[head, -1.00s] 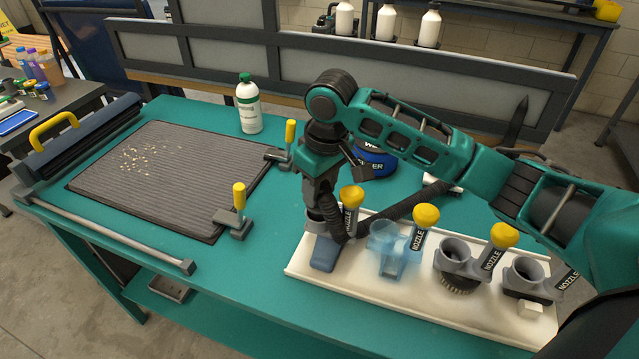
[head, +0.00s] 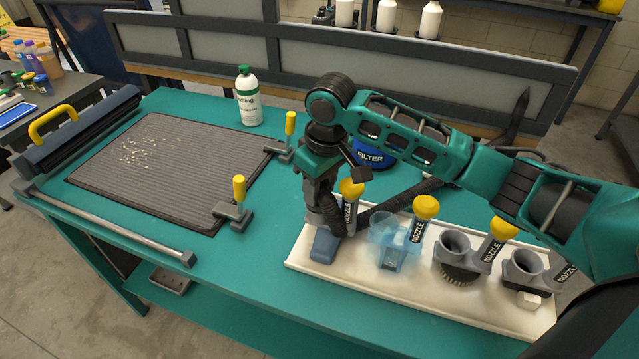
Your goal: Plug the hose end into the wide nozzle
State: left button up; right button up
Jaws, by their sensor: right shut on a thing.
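My right gripper (head: 318,192) points down and is shut on the dark hose end, at the leftmost nozzle (head: 326,245), which has a blue-grey foot. The ribbed black hose (head: 400,200) runs from there to the right behind my arm. The hose end is over or in this nozzle's socket; gripper and hose hide how deep it sits. To the right stand a clear blue nozzle (head: 388,255), a nozzle with a round brush (head: 458,262) and a grey nozzle with a small white block (head: 522,268). My left gripper is not in view.
The nozzles stand on a white tray (head: 420,312) with yellow-knobbed posts labelled NOZZLE. A blue filter can (head: 371,156) is behind my arm. A ribbed mat (head: 165,175) with two clamps lies left; a white bottle (head: 248,100) stands at the back. The bench front is clear.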

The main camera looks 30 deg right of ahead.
jog(key=o, duration=1.5)
jog(key=shift+r, duration=4.5)
